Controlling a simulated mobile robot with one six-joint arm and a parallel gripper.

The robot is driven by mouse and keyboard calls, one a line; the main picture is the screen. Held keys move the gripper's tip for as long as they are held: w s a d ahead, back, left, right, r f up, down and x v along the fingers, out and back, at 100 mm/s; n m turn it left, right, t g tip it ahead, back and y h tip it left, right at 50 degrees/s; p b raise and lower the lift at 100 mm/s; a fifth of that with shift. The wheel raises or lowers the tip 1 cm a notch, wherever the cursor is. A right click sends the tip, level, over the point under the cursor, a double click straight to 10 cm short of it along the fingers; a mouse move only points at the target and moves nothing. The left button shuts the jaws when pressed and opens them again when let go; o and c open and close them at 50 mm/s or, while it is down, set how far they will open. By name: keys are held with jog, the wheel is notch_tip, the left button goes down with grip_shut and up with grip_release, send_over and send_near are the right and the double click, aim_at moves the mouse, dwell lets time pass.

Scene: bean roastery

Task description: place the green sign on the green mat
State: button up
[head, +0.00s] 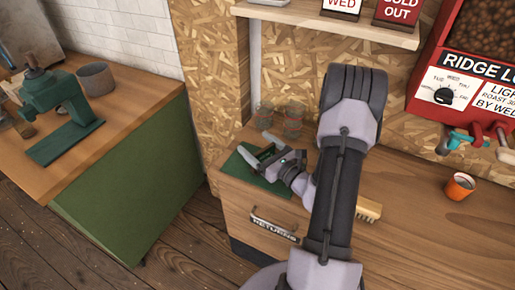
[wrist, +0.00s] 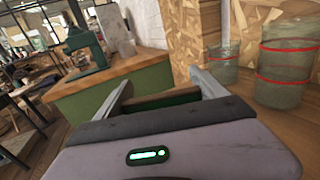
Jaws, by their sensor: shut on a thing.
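My gripper (head: 255,146) is low over the left end of the wooden counter, at the green mat (head: 236,168). In the wrist view, its two fingers (wrist: 162,90) are spread on either side of a thing with a brown edge and a green strip, which I take to be the green sign (wrist: 168,99). The gripper is shut on it. Only a narrow part of the sign shows, and its face is hidden. The gripper covers part of the mat. I cannot tell whether the sign touches the mat.
Glass jars (head: 293,120) stand just behind the mat against the board wall. A brush (head: 368,209) and an orange cup (head: 459,187) are to the right. Red signs (head: 397,12) stand on the shelf (head: 330,25) above. A "RETURNS" drawer (head: 274,230) is below.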

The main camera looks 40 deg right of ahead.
jog(key=shift+r, duration=0.1)
jog(key=o, duration=1.3)
jog(key=shift+r, duration=0.15)
jog(key=s+p, duration=0.2)
jog(key=s, duration=1)
jog(key=w+a+r+n+g+y, duration=0.1)
jog(key=a+r+n+g+y, duration=0.3)
jog(key=a, duration=0.3)
jog(key=w+a+r+n+g+y, duration=0.1)
jog(key=a+r+n+g+y, duration=0.1)
jog(key=a+n+y, duration=0.35)
jog(key=w+a+r+n+g+y, duration=0.1)
jog(key=a+r+n+g+y, duration=0.25)
jog(key=a+n, duration=0.4)
jog(key=s+a+r+n+g+h, duration=0.2)
jog(key=s+a+n+g+h, duration=0.2)
jog(key=s+a+n+g, duration=0.45)
jog(key=r+n+t+h, duration=0.2)
jog(key=s+r+n+t+h, duration=0.1)
jog(key=r+n+t+h, duration=0.1)
jog(key=a+r+n+t+h, duration=0.1)
jog(key=r+n+h, duration=0.1)
jog(key=h, duration=0.1)
jog(key=shift+s+a+r+t, duration=0.1)
jog(key=shift+s+r+t, duration=0.15)
jog(key=shift+r+t, duration=0.15)
